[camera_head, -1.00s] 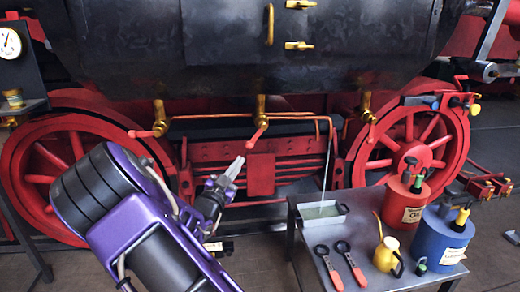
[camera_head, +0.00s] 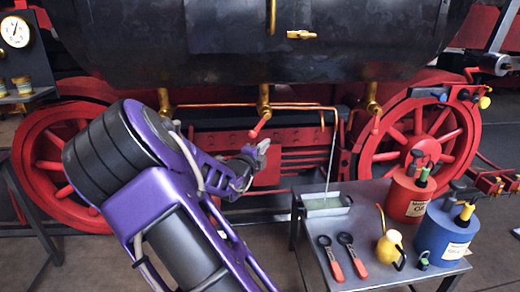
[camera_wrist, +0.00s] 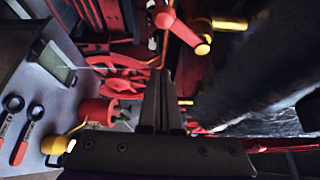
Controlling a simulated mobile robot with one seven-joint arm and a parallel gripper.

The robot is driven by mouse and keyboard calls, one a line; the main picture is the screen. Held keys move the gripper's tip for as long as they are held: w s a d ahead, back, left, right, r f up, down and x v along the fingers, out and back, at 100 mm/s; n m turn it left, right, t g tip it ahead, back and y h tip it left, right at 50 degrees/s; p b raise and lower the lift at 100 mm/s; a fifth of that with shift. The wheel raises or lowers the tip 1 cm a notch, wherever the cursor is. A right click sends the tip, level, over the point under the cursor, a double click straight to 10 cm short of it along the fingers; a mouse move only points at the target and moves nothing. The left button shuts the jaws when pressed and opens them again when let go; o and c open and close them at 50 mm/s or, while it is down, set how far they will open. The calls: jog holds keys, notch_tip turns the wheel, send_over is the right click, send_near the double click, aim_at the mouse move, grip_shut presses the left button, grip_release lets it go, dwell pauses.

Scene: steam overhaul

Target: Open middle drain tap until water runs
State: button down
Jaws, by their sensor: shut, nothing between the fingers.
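The middle drain tap (camera_head: 263,104) is brass with a red lever (camera_head: 260,126) slanting down to the left, under the black boiler. My gripper (camera_head: 264,146) is shut and empty, just below and right of the lever's end. In the wrist view my shut fingers (camera_wrist: 160,90) point up the picture, with a red lever (camera_wrist: 183,28) and its brass part close ahead of the tips. I cannot tell whether they touch. A thin stream of water (camera_head: 331,150) falls from the copper pipe's end into a small metal tray (camera_head: 341,210) on the table.
Another tap (camera_head: 373,105) hangs at the right and one (camera_head: 164,103) at the left, partly behind my arm. The metal table (camera_head: 300,230) holds two red-handled tools, a yellow oil can (camera_head: 389,248), a red can (camera_head: 410,195) and a blue can (camera_head: 445,230). Red wheels stand behind.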

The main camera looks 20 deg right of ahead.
aim_at(255, 135)
jog(key=shift+w+d, duration=0.15)
jog(key=shift+w, duration=1.3)
jog(key=shift+w+d, duration=0.1)
jog(key=shift+w, duration=1.3)
jog(key=shift+w+a+r+m+g+y+b, duration=0.2)
jog(key=shift+a+m, duration=0.15)
jog(key=shift+a, duration=0.1)
jog(key=shift+w+a+r+m+g+y+b, duration=0.15)
jog(key=shift+a+r+m+g+y+b, duration=0.05)
jog(key=shift+a+m, duration=0.2)
jog(key=shift+f, duration=0.1)
